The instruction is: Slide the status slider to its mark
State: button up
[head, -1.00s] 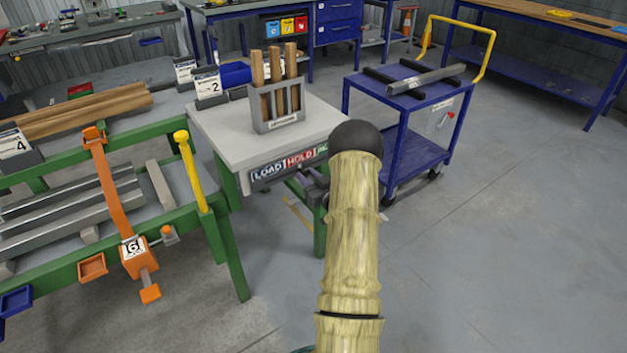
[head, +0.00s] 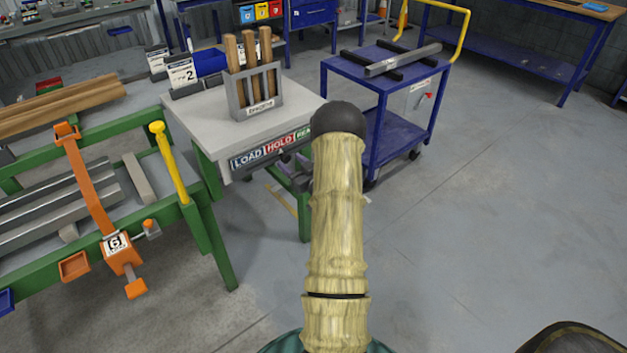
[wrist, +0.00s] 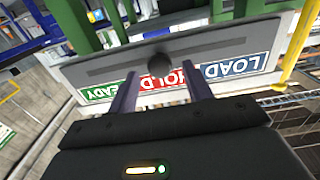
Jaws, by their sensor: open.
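The slider's dark round knob (wrist: 160,65) sits on the slot, near the HOLD panel (wrist: 178,80). My gripper (wrist: 163,88) is open, its two purple-grey fingers spread to either side of the knob's position. Whether they reach its depth is unclear.
A rack with wooden handles (head: 252,97) stands on the grey table (head: 200,110). The green bench (head: 130,215) with an orange clamp (head: 92,190) is at left. A blue cart (head: 385,95) stands behind my arm.

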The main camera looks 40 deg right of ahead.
jog(key=s+a, duration=0.1)
jog(key=s, duration=1.5)
jog(key=shift+a, duration=0.15)
jog(key=w+a+r+n+g, duration=0.1)
jog(key=w+a+r+g, duration=0.3)
jog(key=w+a+g, duration=0.7)
jog(key=s+a+r+g+y, duration=0.1)
jog(key=s+a+r+g, duration=0.1)
jog(key=s+a, duration=0.85)
jog(key=s+a+r+g, duration=0.2)
jog(key=s+a, duration=0.5)
jog(key=a, duration=0.6)
notch_tip(320, 180, up, 23)
jog(key=p, duration=2.3)
jog(key=shift+w+d+p, duration=0.4)
jog(key=shift+w, duration=0.05)
